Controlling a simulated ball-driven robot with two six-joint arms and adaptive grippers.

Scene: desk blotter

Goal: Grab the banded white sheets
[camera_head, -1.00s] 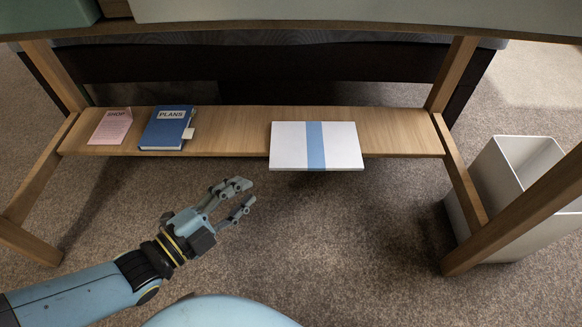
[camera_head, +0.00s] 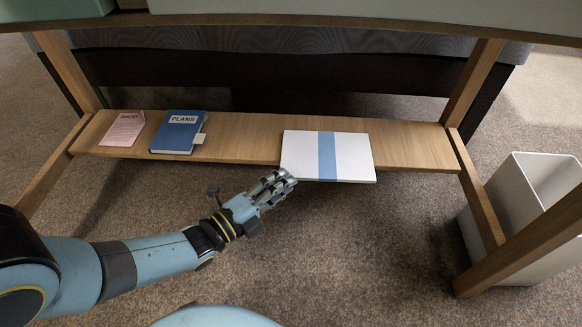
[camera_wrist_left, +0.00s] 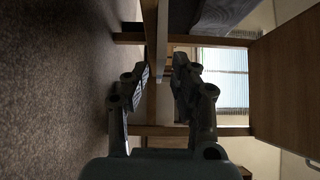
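The banded white sheets (camera_head: 355,158) are a flat white stack with a blue band around the middle. They lie on the low wooden shelf, with their front edge sticking out past the shelf's front edge. My left gripper (camera_head: 284,180) is at the stack's front left corner in the head view. Its fingers point toward the stack, and I cannot tell if they touch it. In the left wrist view the fingers (camera_wrist_left: 161,68) are apart, with a gap between them. I cannot clearly make out the sheets there. My right gripper is not in view.
The wooden shelf (camera_head: 245,139) also holds a blue PLANS book (camera_head: 179,134) and a pink SHOP booklet (camera_head: 122,129) at left. A white bin (camera_head: 522,235) stands at right, by the table legs. The desk's edge (camera_head: 330,20) runs overhead. Carpet in front is clear.

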